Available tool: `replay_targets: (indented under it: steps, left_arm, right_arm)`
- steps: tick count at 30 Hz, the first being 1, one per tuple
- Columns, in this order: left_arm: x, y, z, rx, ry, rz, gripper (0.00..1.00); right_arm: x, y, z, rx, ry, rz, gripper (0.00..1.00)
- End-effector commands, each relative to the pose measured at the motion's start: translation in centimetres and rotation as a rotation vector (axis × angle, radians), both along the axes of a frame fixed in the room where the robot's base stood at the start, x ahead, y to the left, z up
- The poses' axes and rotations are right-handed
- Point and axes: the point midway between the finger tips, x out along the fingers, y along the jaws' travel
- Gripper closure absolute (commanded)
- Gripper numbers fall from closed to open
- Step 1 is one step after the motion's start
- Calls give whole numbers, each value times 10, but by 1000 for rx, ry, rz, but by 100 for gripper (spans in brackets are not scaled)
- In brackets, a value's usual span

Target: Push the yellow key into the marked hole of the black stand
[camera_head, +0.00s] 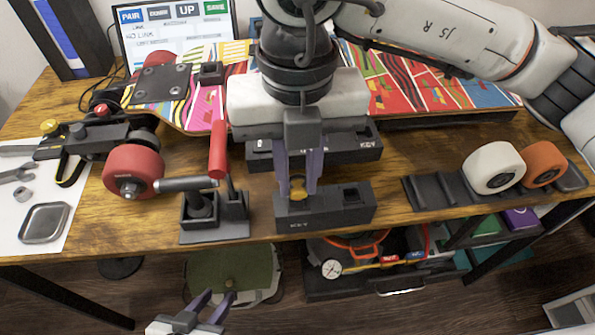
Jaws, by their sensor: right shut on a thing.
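The black stand (335,211) with a KEY label lies at the table's front edge, below the middle of the head view. A dark square hole shows in its right part. The small yellow key (298,190) is at the left part of the stand's top. My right gripper (298,188) points down and is shut on the key. The fingers hide part of the key, and I cannot tell how deep it sits. My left gripper (211,306) is low at the bottom, in front of the table, with its fingers apart and empty.
A second black stand (364,150) is just behind. A black holder with a red-handled tool (218,150) stands close on the left, beside a red wheel (133,172). The patterned skateboard deck (440,90) lies behind. A rack with white and orange wheels (495,167) is right.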

Motion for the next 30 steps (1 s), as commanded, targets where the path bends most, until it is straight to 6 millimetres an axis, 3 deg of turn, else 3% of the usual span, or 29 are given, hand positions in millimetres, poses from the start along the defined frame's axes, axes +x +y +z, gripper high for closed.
replay_targets:
  steps: [30]
  left_arm:
    - [0,0,-10,0,-1,0,69]
  right_arm:
    - [0,0,-8,0,0,0,100]
